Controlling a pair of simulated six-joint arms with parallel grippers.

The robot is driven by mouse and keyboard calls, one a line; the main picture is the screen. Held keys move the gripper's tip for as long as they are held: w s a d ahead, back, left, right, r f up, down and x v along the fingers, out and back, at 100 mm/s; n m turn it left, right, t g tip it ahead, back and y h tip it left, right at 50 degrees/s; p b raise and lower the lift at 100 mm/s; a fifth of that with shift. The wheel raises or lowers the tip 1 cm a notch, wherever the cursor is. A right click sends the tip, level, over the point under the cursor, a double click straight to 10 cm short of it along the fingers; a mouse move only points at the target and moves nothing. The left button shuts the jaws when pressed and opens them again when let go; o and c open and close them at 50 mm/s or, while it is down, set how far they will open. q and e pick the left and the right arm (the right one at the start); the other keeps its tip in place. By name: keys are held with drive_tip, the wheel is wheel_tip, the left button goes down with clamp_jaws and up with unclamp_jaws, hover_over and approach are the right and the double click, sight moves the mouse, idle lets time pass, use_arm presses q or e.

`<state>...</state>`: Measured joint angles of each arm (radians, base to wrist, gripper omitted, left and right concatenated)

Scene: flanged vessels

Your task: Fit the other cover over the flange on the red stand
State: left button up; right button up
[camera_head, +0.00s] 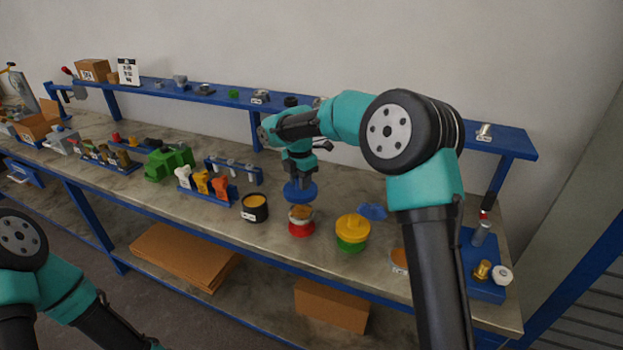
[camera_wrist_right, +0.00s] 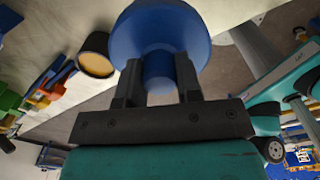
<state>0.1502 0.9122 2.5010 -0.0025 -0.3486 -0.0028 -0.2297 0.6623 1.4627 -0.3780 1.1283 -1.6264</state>
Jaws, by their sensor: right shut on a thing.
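My right gripper (camera_head: 301,178) is shut on a blue cover (camera_head: 300,192) and holds it above the red stand (camera_head: 301,229). The blue cover also shows in the right wrist view (camera_wrist_right: 160,35), with its knob between the two fingers. A flange (camera_head: 300,213) with a pale, brownish top sits on the red stand, below the blue cover; a small gap seems to show between them. A yellow cover (camera_head: 353,226) rests on a green stand (camera_head: 351,244) to the right. In the wrist view the blue cover hides the red stand. My left arm shows at lower left, its gripper out of view.
A black cup with yellow contents (camera_head: 255,207) stands left of the red stand. A blue piece (camera_head: 373,211) lies behind the yellow cover. An orange-topped round item (camera_head: 399,259) is partly behind my right arm. A blue raised shelf (camera_head: 222,99) runs along the back.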

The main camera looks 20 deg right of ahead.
drive_tip(key=shift+f, duration=0.1)
hover_over(301, 212)
drive_tip(key=shift+f, duration=2.15)
drive_tip(key=shift+d+f, duration=0.1)
drive_tip(key=shift+f, duration=2.1)
drive_tip(key=o, duration=1)
wheel_tip(301, 212, up, 18)
drive_tip(key=shift+f, duration=0.25)
drive_tip(key=shift+f, duration=0.1)
